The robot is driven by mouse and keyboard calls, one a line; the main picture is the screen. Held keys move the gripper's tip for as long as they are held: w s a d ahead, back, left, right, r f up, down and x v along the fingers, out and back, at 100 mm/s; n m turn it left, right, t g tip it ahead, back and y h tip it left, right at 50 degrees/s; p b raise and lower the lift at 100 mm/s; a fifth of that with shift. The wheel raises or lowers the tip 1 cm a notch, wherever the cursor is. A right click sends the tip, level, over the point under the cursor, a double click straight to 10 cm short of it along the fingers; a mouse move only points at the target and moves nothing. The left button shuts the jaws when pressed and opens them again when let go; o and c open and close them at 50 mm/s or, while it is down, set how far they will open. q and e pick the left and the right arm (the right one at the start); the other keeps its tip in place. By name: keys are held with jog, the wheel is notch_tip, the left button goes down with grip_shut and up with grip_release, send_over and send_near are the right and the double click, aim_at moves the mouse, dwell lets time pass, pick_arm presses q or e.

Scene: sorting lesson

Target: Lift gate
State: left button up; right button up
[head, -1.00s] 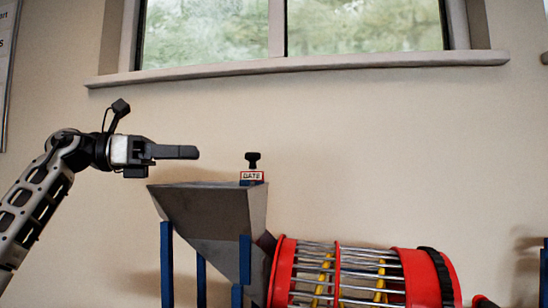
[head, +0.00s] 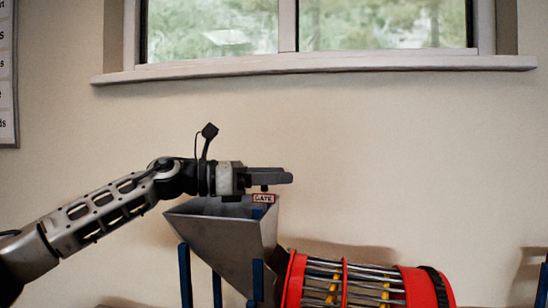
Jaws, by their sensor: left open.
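The gate's red-edged label, reading "GATE" (head: 264,198), sits at the top right rim of a grey metal hopper (head: 222,235). My left gripper (head: 284,176) reaches in from the left, level, with its fingers across the place just above the label. The gripper is open. The gate's black handle is mostly hidden behind the fingers; only a small dark bit shows just under them. I cannot tell whether the fingers are around the handle or in front of it. My right gripper is not in view.
A red drum with metal bars (head: 345,285) lies right of the hopper, with yellow parts inside. Blue posts (head: 185,275) hold the hopper. A window sill (head: 320,66) runs along the wall above. The space above and right of the gripper is clear.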

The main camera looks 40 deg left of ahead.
pick_arm(q)
jog(key=shift+w+d+f, duration=0.1)
grip_shut()
notch_tip(320, 180, up, 8)
jog(key=p, duration=0.7)
jog(key=shift+p, duration=0.3)
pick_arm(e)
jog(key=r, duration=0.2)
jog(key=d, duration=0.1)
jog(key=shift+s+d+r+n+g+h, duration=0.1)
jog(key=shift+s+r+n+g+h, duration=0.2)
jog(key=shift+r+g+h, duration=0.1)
pick_arm(q)
grip_release()
jog(key=shift+f, duration=0.15)
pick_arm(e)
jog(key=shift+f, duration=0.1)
